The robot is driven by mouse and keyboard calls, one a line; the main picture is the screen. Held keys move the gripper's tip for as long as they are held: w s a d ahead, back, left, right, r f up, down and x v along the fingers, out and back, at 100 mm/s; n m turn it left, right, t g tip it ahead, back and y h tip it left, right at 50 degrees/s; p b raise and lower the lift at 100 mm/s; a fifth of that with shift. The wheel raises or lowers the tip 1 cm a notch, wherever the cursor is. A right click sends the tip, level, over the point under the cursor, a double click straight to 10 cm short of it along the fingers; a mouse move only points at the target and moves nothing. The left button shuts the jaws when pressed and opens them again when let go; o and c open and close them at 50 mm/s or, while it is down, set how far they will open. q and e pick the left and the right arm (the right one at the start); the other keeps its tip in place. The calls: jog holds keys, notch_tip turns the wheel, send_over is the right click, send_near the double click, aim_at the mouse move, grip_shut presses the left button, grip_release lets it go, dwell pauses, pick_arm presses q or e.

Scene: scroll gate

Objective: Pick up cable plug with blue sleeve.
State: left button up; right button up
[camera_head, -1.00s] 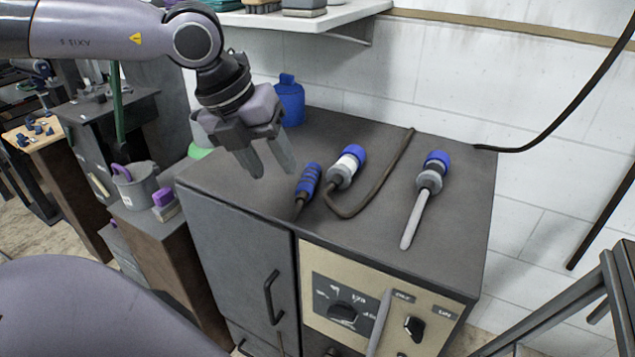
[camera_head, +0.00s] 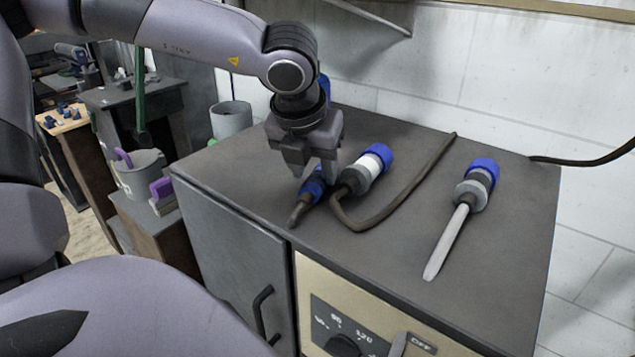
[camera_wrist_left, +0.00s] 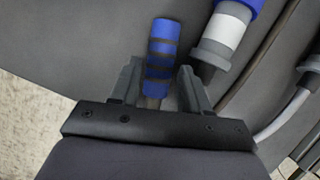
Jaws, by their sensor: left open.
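The cable plug with the blue sleeve (camera_head: 314,188) lies on the dark cabinet top, partly hidden by my left gripper (camera_head: 313,174). Its sleeve is blue with dark bands, and a dark cable leaves its near end. In the left wrist view the plug (camera_wrist_left: 162,48) lies between the two open fingers (camera_wrist_left: 160,78), its far end reaching past the fingertips. The left gripper is open and points down over the plug. I cannot tell whether a finger touches it. My right gripper is not in view.
A white-and-grey connector with a blue end (camera_head: 367,170) lies close to the plug's right; a dark cable (camera_head: 415,188) loops beside it. A blue-ended connector with a pale grey cable (camera_head: 475,185) lies farther right. The cabinet top (camera_head: 385,262) is clear in front.

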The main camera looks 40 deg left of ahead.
pick_arm(q)
jog(key=shift+x, duration=1)
jog(key=shift+w+f, duration=0.1)
jog(key=shift+f, duration=0.15)
grip_shut()
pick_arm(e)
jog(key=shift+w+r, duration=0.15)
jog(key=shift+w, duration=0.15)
